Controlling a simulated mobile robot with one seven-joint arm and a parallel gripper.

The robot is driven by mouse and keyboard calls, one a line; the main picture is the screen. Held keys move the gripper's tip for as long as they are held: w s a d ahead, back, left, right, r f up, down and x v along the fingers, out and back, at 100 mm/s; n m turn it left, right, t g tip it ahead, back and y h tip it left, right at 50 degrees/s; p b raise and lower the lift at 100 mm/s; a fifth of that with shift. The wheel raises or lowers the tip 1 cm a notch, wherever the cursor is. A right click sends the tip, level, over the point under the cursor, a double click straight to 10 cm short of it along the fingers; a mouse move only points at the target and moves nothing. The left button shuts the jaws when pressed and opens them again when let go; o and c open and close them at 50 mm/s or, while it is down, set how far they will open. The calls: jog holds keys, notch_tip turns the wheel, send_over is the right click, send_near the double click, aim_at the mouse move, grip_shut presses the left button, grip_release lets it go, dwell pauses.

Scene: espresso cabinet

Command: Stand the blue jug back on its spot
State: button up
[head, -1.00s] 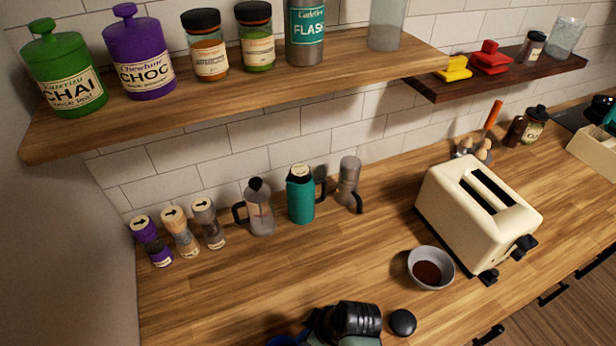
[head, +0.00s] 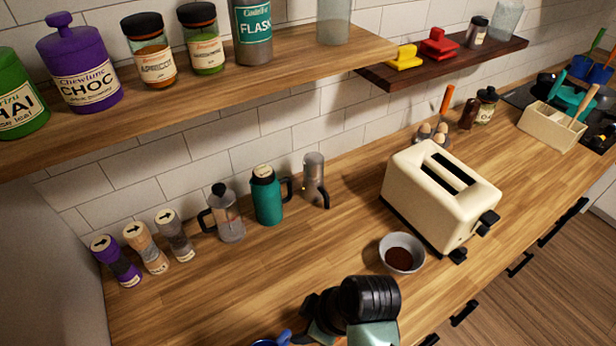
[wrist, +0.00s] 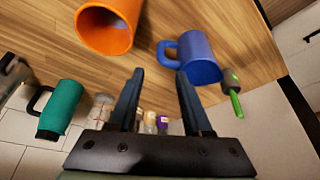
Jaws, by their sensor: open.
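The blue jug (wrist: 200,58) is in the wrist view, just beyond my fingertips and nearer the right finger. Its handle faces left, close to the gap between the tips. I cannot tell whether a finger touches it. In the head view only a bit of blue (head: 272,341), likely this jug, shows at the bottom edge beside my arm. My gripper (wrist: 160,72) is open, with nothing between its fingers. In the head view my arm hides the fingertips.
An orange vessel (wrist: 125,18) lies left of the blue jug in the wrist view. A teal jug (head: 268,200), a glass press (head: 228,222) and a grey pot (head: 314,182) stand by the wall. A bowl (head: 402,256) and toaster (head: 440,205) stand to the right.

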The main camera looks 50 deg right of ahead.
jog(key=shift+v, duration=0.85)
jog(key=w+a+r+m+t+h, duration=0.1)
jog(key=w+r+t, duration=0.2)
jog(key=w+r, duration=0.55)
jog(key=w+a+r+t+h, duration=0.2)
jog(key=w+r+t, duration=0.25)
jog(key=r, duration=0.65)
jog(key=w+a+r+m+t+h, duration=0.1)
jog(key=w+r+t, duration=0.2)
jog(key=w+r, duration=0.55)
jog(key=s+a+r+t, duration=0.1)
jog(key=a+r+t, duration=0.2)
jog(key=r, duration=0.5)
jog(key=s+a+r+t, duration=0.15)
jog(key=a+r, duration=0.25)
jog(key=r, duration=0.5)
jog(key=s+a+r+t+y, duration=0.1)
jog(key=s+a+r+t, duration=0.3)
jog(key=r, duration=0.4)
jog(key=s+a+r+m+t+y, duration=0.1)
jog(key=s+a+r+t, duration=0.3)
jog(key=r, duration=0.5)
jog(key=shift+s+a+m, duration=0.25)
jog(key=shift+s+m, duration=0.05)
jog(key=shift+s, duration=0.7)
